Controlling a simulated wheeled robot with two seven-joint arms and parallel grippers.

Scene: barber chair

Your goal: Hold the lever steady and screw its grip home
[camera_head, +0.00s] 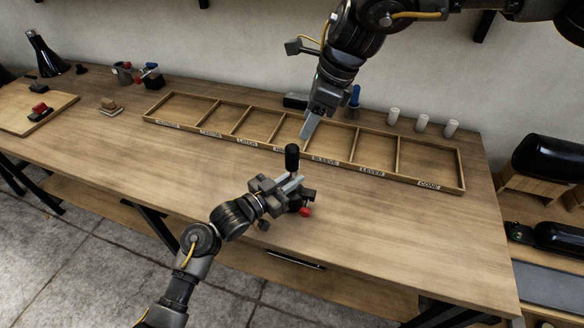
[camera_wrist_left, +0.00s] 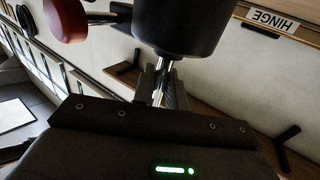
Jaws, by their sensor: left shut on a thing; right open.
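The black cylindrical grip (camera_head: 292,157) stands upright at the top of the lever, near the middle of the bench. In the left wrist view the grip (camera_wrist_left: 185,25) looms large, with the lever's thin metal rod (camera_wrist_left: 161,72) running from it down between my left fingers. My left gripper (camera_head: 289,184) is shut on the lever just below the grip. My left fingers also show in the left wrist view (camera_wrist_left: 162,88). My right gripper (camera_head: 308,127) is open, above the tray behind the grip and clear of it. The lever's lower end is hidden.
A dark fixture with a red knob (camera_head: 305,211) sits by my left gripper. Behind is a long divided wooden tray (camera_head: 462,170) with labelled compartments. The bench front (camera_head: 400,240) is clear.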

